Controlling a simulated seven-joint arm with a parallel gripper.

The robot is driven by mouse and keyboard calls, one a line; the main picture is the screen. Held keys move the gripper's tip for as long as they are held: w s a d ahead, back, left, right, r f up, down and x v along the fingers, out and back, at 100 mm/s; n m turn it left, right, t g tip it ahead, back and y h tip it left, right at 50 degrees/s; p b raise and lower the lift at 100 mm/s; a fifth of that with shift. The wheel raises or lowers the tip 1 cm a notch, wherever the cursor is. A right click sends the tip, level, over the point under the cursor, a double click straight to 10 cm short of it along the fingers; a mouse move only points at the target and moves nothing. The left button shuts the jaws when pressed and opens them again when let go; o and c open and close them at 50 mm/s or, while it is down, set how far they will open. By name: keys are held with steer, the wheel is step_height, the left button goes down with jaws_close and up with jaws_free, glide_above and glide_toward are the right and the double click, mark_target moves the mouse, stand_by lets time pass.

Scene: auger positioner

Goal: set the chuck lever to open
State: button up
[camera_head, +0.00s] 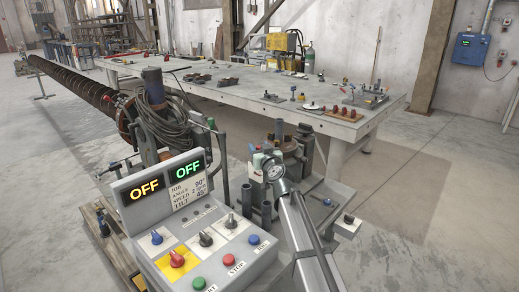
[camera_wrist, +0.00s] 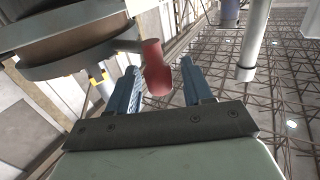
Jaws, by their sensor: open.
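In the wrist view a lever with a red grip (camera_wrist: 156,68) sticks out on a short metal arm from a round metal body (camera_wrist: 70,45) at upper left. I take it for the chuck lever. My gripper (camera_wrist: 160,72) is open, with one blue finger on each side of the red grip. A gap shows between the grip and the right finger; whether the left finger touches it I cannot tell.
A control box (camera_head: 205,235) with two "OFF" displays, knobs and coloured buttons stands in front in the head view. A long auger (camera_head: 75,85) runs to the back left. A long metal table (camera_head: 240,92) holds small parts. Open floor lies at right.

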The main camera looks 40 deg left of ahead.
steer(key=shift+s+d, duration=0.1)
steer(key=v, duration=1.3)
steer(key=shift+d, duration=0.25)
steer(key=shift+s, duration=0.1)
steer(key=shift+c, duration=0.7)
steer(key=w+d+m, duration=0.1)
steer(key=w+d, duration=0.1)
steer(key=w, duration=0.1)
steer(key=w+d+t, duration=0.1)
steer(key=w+d, duration=0.2)
steer(key=w+d+m+h, duration=0.1)
steer(key=w+d, duration=0.2)
steer(key=w, duration=0.1)
steer(key=shift+d+r+m+t, duration=0.25)
steer(key=shift+r+m+t, duration=0.05)
steer(key=shift+t, duration=0.1)
jaws_close()
steer(key=s+a+m+g+y, duration=0.25)
steer(key=s+m+g, duration=0.45)
steer(key=m, duration=0.5)
steer(key=x, duration=1.4)
steer(key=shift+f, duration=0.2)
